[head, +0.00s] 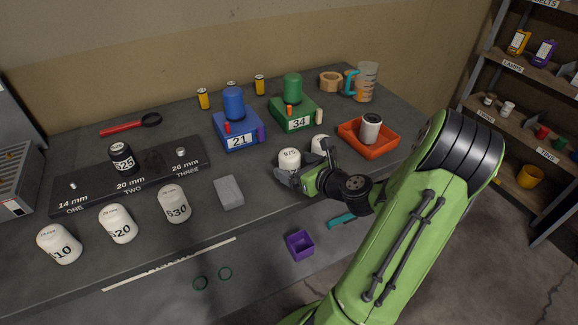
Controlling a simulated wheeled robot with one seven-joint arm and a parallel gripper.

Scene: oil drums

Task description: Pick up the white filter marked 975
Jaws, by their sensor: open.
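The white filter marked 975 (289,160) stands upright on the grey workbench, right of the middle. My gripper (290,180) is open at its near side, with the fingers low around or just in front of it. I cannot tell whether the fingers touch it. The lower part of the filter is hidden by the gripper.
A green block marked 34 (297,120) and a blue block marked 21 (239,138) stand behind. An orange tray (383,148) with a white canister is at right. White filters (118,223) stand at front left. A grey block (228,193) lies left of the gripper.

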